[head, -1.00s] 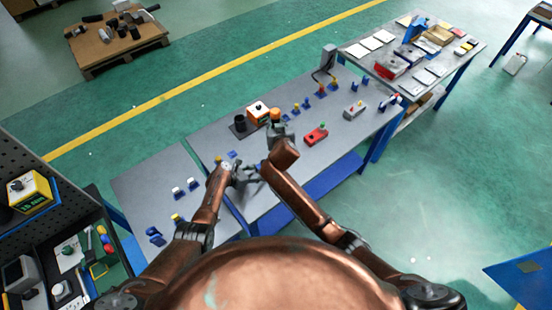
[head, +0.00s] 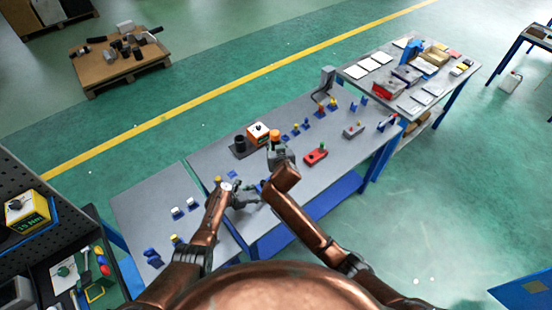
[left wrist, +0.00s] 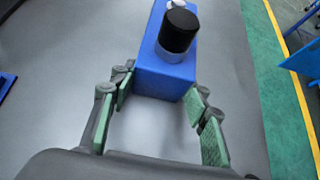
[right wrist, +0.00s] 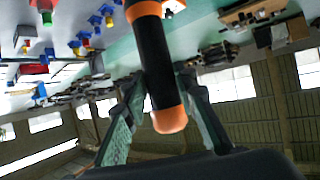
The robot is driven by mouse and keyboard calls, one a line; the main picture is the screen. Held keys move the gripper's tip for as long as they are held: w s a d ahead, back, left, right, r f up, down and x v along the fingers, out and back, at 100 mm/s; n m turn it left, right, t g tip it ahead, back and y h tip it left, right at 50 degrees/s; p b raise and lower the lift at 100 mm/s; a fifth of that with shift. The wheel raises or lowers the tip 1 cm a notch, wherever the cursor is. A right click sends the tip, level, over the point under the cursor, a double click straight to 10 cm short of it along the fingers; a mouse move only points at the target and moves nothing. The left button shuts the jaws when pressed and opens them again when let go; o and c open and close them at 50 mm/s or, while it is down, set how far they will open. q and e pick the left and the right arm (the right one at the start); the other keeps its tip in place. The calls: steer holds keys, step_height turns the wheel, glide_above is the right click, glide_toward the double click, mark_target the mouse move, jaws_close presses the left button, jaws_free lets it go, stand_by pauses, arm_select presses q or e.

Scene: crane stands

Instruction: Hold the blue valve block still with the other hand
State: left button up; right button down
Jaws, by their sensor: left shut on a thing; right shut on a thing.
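The blue valve block (left wrist: 165,82) is in the left wrist view, with a black round cap (left wrist: 180,28) on a grey collar on top. My left gripper (left wrist: 158,88) has its green-padded fingers on either side of the block's near end and is shut on it. In the head view my left gripper (head: 242,194) is low over the bench, and the block is mostly hidden there. My right gripper (head: 280,156) is just beyond it, shut on a black tool handle with orange bands (right wrist: 154,60), which stands between its fingers (right wrist: 160,88) in the right wrist view.
Small blue stands (head: 303,125) line the back. Bare bench top lies between them.

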steer(key=shift+d+f+n+y, duration=0.1)
steer(key=shift+f+n+y, duration=0.4)
steer(key=shift+f, duration=0.45)
steer(key=shift+f+n+y, duration=0.5)
steer(key=shift+f, duration=0.4)
steer(key=shift+f, duration=1.2)
stand_by(3.9)
steer(key=shift+r, duration=0.1)
